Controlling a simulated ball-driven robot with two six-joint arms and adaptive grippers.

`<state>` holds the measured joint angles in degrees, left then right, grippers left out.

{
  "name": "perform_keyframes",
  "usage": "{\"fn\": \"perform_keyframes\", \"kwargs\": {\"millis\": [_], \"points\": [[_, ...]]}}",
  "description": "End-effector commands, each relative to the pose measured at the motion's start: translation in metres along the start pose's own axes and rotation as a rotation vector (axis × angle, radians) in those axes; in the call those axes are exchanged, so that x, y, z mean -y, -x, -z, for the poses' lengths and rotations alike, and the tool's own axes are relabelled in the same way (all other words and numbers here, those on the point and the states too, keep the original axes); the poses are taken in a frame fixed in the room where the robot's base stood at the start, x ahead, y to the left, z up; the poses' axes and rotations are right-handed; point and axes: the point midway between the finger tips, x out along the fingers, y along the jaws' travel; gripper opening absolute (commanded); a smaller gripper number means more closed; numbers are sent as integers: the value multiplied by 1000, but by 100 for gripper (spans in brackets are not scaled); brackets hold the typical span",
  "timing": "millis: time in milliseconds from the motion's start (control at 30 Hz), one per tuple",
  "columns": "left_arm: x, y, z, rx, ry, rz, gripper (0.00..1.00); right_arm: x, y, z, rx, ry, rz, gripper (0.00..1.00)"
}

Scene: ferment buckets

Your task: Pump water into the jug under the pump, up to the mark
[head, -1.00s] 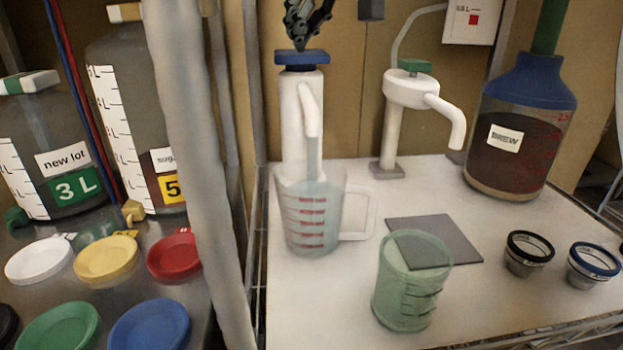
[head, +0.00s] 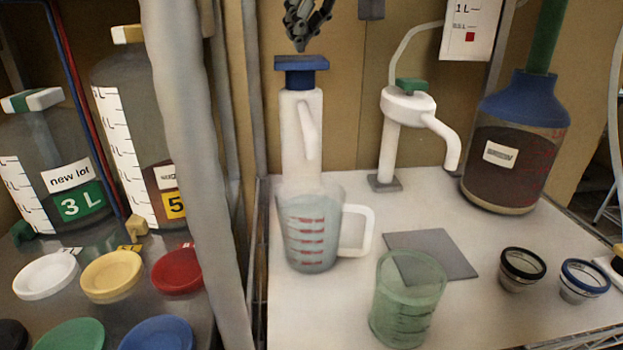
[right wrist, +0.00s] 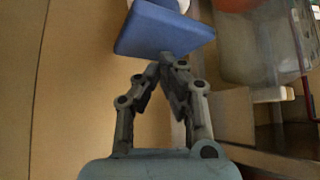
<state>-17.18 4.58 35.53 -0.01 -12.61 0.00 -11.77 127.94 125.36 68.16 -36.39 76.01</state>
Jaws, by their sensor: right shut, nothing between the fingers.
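The white pump (head: 301,135) has a square blue press head (head: 302,63), which stands raised on a blue collar. Its white spout points down over the jug. The clear jug (head: 312,232) with red marks and a white handle stands upright under the pump. It holds pale bluish water up around the upper red marks; the exact level is hard to tell. My right gripper (head: 299,46) is shut and empty, fingertips pointing down just above the press head; contact cannot be told. The right wrist view shows the shut fingers (right wrist: 170,62) beside the blue head (right wrist: 163,32). My left gripper is not in view.
A green cup (head: 407,305) stands at the front by a grey mat (head: 432,253). A second pump with a green top (head: 408,105), a brew bottle (head: 512,150) and two small cups (head: 522,268) are to the right. A grey post (head: 190,150) separates the left shelf.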

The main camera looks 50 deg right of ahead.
Motion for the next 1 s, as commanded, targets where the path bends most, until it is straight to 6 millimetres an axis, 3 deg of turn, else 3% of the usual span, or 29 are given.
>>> {"fn": "perform_keyframes", "kwargs": {"millis": [1000], "points": [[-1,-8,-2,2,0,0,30,0,-6,-5,-1,0,1,0]]}}
